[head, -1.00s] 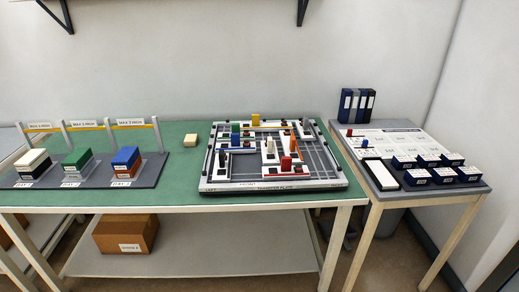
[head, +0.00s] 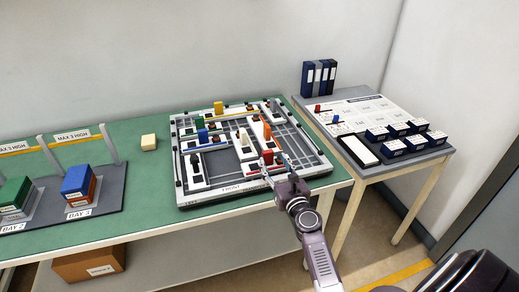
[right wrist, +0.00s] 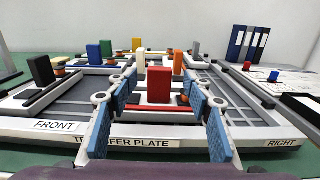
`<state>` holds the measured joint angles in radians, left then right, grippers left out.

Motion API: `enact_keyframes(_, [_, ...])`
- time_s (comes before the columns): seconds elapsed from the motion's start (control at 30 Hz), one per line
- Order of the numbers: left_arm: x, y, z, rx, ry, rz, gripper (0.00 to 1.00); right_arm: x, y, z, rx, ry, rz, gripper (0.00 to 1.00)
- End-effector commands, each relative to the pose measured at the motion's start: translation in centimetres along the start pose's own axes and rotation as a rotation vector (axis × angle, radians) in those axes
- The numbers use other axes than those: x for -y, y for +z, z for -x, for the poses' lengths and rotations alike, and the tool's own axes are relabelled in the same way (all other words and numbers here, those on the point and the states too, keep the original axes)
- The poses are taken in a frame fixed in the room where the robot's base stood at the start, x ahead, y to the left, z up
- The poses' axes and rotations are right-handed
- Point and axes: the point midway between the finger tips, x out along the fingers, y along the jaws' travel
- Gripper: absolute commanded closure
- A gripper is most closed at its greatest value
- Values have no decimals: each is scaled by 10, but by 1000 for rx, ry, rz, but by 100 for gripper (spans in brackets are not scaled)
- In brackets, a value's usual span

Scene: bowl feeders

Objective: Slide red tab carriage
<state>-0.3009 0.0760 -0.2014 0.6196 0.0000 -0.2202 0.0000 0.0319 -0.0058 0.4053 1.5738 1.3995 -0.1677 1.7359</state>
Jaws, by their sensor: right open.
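The red tab (right wrist: 158,86) stands upright on its carriage near the front edge of the transfer plate (right wrist: 90,135). In the head view the red tab (head: 268,157) shows just beyond my right gripper (head: 272,164). In the right wrist view my right gripper (right wrist: 163,110) is open, with one blue-padded finger on each side of the red tab. I cannot tell whether either finger touches it. In the head view part of the carriage is hidden by the gripper. My left gripper is not in view.
Other tabs stand on the plate: orange (head: 267,131), blue (head: 203,135), yellow (head: 219,108) and white (head: 243,138). A beige block (head: 149,142) lies on the green table to the left. A side table (head: 375,98) with blue boxes stands at the right.

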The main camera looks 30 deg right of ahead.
Motion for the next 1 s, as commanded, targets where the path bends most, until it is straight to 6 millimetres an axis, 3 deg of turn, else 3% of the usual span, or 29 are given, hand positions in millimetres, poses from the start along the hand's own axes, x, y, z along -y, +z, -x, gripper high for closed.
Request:
enact_keyframes(0.2, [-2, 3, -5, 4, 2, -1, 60, -1, -1, -37, 0, 3, 6, 54])
enact_keyframes(0.4, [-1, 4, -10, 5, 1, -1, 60, -1, -2, -60, -2, 3, 8, 54])
enact_keyframes(0.77, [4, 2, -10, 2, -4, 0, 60, -2, -2, -67, -4, 4, 9, 54])
enact_keyframes(1.0, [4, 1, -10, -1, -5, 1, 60, -2, -2, -67, -4, 4, 9, 78])
